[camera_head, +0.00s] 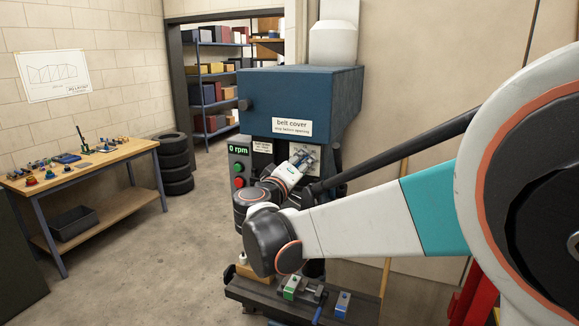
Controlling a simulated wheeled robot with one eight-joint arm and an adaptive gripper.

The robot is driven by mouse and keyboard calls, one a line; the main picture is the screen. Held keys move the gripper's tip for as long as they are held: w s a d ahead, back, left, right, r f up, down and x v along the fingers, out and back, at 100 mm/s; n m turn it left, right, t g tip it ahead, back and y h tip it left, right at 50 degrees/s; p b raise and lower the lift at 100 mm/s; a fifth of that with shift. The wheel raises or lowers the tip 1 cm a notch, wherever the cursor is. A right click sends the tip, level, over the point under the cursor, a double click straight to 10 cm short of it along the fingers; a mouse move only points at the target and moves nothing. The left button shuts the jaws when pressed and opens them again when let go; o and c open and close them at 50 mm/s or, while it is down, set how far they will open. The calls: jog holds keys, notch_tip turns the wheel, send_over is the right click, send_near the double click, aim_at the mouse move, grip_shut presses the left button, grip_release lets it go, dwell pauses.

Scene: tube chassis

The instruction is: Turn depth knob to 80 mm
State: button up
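The drill press head (300,92) is blue, with a white "belt cover" label on its front. My gripper (301,160) is at the front of the machine below that label, in front of a pale grey plate (313,158). My wrist and arm cover much of this area. The gripper is small in view, and I cannot tell whether its fingers are open or touching anything. I cannot make out a depth knob or an 80 mm mark; they may be hidden behind the gripper. A dark round knob (245,105) sticks out at the left of the belt cover.
The control panel (238,165) reads 0 rpm and has green and red buttons. A long black bar (400,152) slants up to the right. Clamps sit on the machine table (265,300).

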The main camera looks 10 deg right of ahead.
jog(key=shift+f, duration=0.15)
jog(key=o, duration=1.1)
jog(key=shift+c, duration=0.2)
